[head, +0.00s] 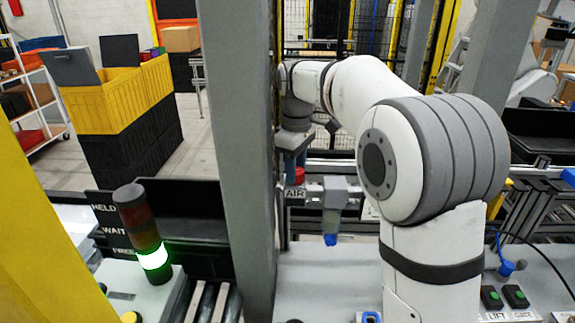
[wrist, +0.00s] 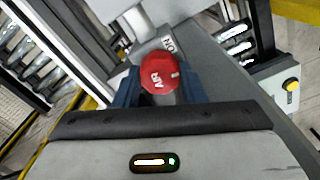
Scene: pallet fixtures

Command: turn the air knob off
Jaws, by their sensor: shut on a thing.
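The red air knob (wrist: 159,73) is marked "AIR" and sits between the two blue fingers of my gripper (wrist: 159,88) in the wrist view. The gripper is shut on the knob. A small "ON" label (wrist: 168,43) shows just beyond the knob. In the head view the red knob (head: 299,175) shows just below my gripper (head: 292,158), beside the grey post, above an "AIR" sign (head: 295,192). The fingertips are hard to make out there.
A grey post (head: 238,150) stands close to the left of my gripper. A stack light (head: 142,230) glows green at its bottom, beside a "HELD, WAIT, FREE" sign (head: 112,227). A grey fitting with a blue tip (head: 333,205) is right of the knob.

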